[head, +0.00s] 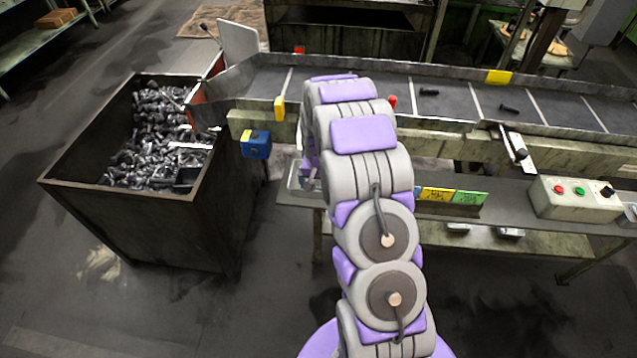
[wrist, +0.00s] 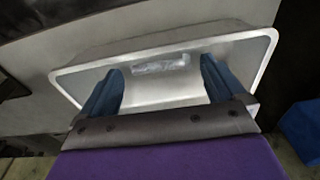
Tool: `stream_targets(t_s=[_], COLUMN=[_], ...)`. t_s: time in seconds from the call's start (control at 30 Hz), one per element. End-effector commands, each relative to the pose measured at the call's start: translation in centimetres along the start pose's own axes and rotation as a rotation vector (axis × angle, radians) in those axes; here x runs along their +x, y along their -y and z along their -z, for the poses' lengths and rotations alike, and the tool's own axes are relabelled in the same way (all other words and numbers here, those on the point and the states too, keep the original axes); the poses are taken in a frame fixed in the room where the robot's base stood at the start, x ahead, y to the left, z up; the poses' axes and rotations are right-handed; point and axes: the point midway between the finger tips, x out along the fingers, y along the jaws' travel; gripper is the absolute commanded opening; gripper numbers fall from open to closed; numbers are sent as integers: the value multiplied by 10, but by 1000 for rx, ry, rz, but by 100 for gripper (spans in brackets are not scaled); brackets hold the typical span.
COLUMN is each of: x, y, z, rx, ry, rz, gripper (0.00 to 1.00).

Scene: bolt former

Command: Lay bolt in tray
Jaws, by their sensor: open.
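The tray (wrist: 225,44) is a shallow pale metal pan with a raised rim, below my gripper in the wrist view. In the head view its left end (head: 296,182) shows beside my arm, on the bench below the conveyor. My gripper (wrist: 161,66) has its two blue fingers spread apart over the tray, with nothing held between them. A small silvery elongated shape (wrist: 160,64) lies in the tray between the fingertips; it is too blurred to tell whether it is a bolt. My arm hides the gripper in the head view.
A dark bin (head: 150,215) full of bolts stands at left. The conveyor (head: 450,100) runs across the back. A blue box (head: 255,145) is left of the tray. Coloured labels (head: 450,197) and a control box (head: 575,198) are to the right.

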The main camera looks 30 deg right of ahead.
Motion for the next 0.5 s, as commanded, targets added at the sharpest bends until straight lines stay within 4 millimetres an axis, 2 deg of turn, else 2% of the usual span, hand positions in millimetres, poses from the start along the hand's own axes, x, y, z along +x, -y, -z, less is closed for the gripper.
stream_targets(t_s=[0.17, 0.37, 0.5], x=[-15, -50, -81], y=[0, 1, 1], z=[1, 3, 2], rx=[0, 0, 0], ry=[-1, -6, -4], rz=[0, 2, 1], gripper=[97, 97, 97])
